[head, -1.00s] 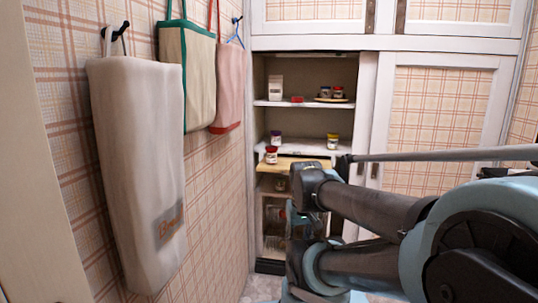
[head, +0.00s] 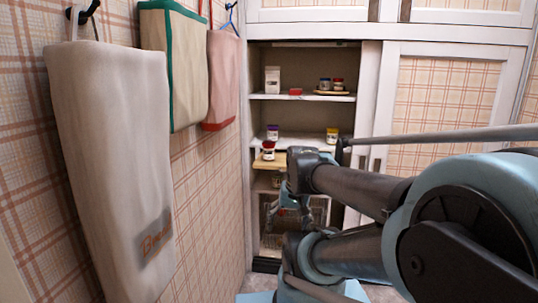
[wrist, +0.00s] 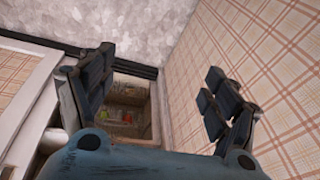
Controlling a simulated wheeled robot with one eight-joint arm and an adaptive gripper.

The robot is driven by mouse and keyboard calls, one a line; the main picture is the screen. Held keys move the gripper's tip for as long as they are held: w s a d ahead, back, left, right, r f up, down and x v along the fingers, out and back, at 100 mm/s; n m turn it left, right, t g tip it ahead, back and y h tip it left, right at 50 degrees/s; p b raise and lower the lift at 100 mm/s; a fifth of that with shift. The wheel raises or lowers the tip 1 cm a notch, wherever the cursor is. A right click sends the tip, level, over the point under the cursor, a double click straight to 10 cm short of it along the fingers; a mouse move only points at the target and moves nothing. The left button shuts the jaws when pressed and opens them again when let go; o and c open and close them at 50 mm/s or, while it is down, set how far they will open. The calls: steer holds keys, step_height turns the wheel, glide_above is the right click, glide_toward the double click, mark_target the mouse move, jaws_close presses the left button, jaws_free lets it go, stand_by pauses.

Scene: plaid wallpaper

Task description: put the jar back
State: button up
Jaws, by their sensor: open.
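Several small jars stand in the open cupboard in the head view. A red-lidded jar (head: 268,151) stands on a wooden board (head: 267,162) that juts out below the middle shelf. A purple-lidded jar (head: 273,132) and a yellow-lidded jar (head: 332,136) stand on the middle shelf (head: 300,141). A blue jar (head: 325,84) and a red-lidded one (head: 338,84) sit on a round tray on the upper shelf. Another jar (head: 276,181) shows below the board. My gripper (head: 303,205) is low in front of the cupboard. In the wrist view its fingers (wrist: 160,95) are apart, with nothing between them.
A white carton (head: 272,80) and a small red item (head: 295,92) stand on the upper shelf. A wire basket (head: 272,215) is in the lower cupboard. Bags hang on the left wall, the white one (head: 110,150) nearest. A sliding door (head: 445,110) closes the right side.

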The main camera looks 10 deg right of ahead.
steer(key=w+a+r+m+t+y, duration=0.1)
steer(key=w+r+m+y, duration=0.1)
steer(key=w+r+m, duration=0.3)
steer(key=w+a+r+m+t+y, duration=0.1)
steer(key=w+a+m, duration=0.15)
steer(key=w, duration=0.35)
steer(key=m+t+y, duration=0.3)
steer(key=m+t, duration=0.5)
steer(key=m, duration=1.3)
glide_toward(271, 143)
steer(key=x, duration=0.6)
steer(key=shift+w+a+f, duration=0.1)
steer(key=shift+w+a, duration=0.05)
steer(key=shift+a, duration=0.35)
steer(key=shift+d+x, duration=0.2)
steer(key=shift+x, duration=1.15)
steer(key=shift+d+x, duration=0.15)
steer(key=shift+x, duration=1.15)
steer(key=shift+w, duration=0.2)
steer(key=shift+c, duration=0.2)
